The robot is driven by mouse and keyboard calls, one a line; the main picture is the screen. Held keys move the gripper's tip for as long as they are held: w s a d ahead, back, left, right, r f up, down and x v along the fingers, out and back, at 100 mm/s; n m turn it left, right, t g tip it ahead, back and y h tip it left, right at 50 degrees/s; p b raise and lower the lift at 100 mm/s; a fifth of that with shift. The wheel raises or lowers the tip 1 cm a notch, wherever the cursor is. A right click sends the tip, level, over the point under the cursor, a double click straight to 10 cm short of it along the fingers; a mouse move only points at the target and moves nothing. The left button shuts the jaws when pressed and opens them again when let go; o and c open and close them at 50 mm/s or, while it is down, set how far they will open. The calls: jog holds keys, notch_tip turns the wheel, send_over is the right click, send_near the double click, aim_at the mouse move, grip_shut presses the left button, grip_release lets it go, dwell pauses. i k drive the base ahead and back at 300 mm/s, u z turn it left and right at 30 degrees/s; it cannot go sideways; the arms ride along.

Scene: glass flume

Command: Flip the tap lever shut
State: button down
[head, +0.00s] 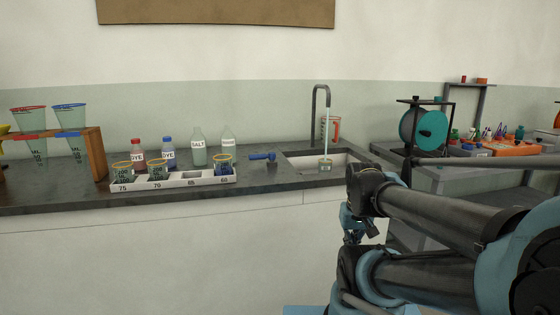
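The tap lever (260,156) is a small blue handle on a dark post, on the counter left of the sink. It lies about level and points left. The grey gooseneck tap (315,105) arches over the sink, and a pale stream of water (327,130) runs from its spout. A small beaker with a yellowish rim (325,165) stands under the stream in the sink. My arm is folded at the right front, well apart from the lever. My gripper cannot be made out clearly among the dark and blue arm parts.
A white numbered rack (175,181) with several beakers stands left of the lever, with dye and clear bottles (199,148) behind. The sink (300,160) lies to the right. A side bench at the right holds a teal reel (430,130). The counter front near the lever is clear.

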aim_at(271, 156)
jog(key=z, duration=0.8)
jog(key=k, duration=0.95)
jog(key=u, duration=0.75)
jog(key=i, duration=1)
